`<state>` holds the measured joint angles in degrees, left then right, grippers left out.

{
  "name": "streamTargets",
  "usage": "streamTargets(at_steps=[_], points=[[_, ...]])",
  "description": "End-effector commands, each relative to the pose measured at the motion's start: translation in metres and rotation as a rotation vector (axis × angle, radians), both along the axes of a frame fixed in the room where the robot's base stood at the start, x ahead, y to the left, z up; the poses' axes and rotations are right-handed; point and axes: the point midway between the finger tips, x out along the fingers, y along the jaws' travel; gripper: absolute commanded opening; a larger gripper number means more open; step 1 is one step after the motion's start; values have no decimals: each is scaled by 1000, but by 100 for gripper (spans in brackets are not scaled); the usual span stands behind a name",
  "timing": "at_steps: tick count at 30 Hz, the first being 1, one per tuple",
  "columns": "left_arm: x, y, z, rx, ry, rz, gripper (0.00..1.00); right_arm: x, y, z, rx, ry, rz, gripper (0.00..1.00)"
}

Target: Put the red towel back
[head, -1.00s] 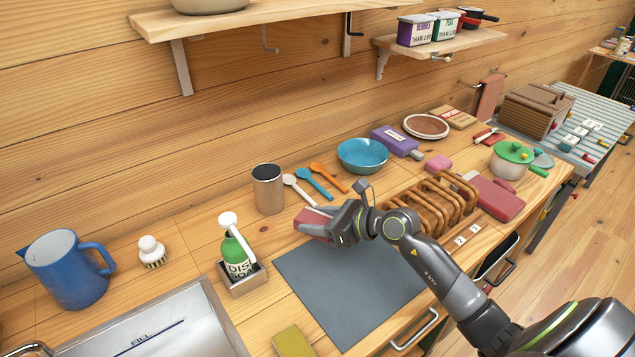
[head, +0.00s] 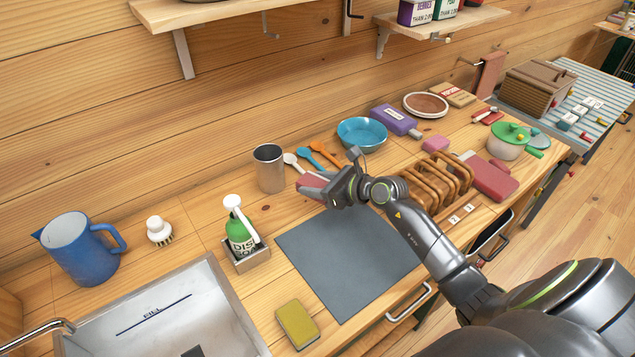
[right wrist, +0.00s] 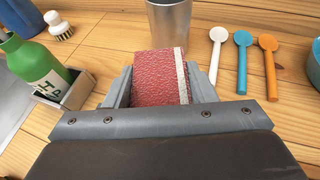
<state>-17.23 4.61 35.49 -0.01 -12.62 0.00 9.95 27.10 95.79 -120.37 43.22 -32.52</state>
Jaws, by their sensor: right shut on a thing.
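The red towel (head: 313,186) is folded, with a white stripe along one edge. My right gripper (head: 325,190) is shut on it and holds it near the back edge of the grey mat, in front of the metal cup (head: 269,170). In the right wrist view the towel (right wrist: 158,78) sits between the two fingers, its far end near the foot of the cup (right wrist: 168,25). I cannot tell whether it touches the counter. A reddish cloth (head: 489,75) hangs by the wall at the back right. My left gripper is not in view.
The grey mat (head: 340,260) is bare. Left of it stand a green soap bottle (head: 238,232) in a holder and the sink (head: 165,310). Several spoons (head: 310,158) and a blue bowl (head: 362,134) lie behind. A wooden rack (head: 437,180) stands right.

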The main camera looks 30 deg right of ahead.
Motion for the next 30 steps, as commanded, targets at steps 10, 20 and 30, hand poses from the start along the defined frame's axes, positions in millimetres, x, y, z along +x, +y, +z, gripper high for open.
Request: streamTargets(at_steps=[10, 20, 30], points=[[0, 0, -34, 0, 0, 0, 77, 0, 0, -39, 2, 0, 0, 24], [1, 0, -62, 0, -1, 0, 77, 0, 0, -74, 1, 1, 1, 24], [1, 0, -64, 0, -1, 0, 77, 0, 0, -77, 1, 0, 0, 24]])
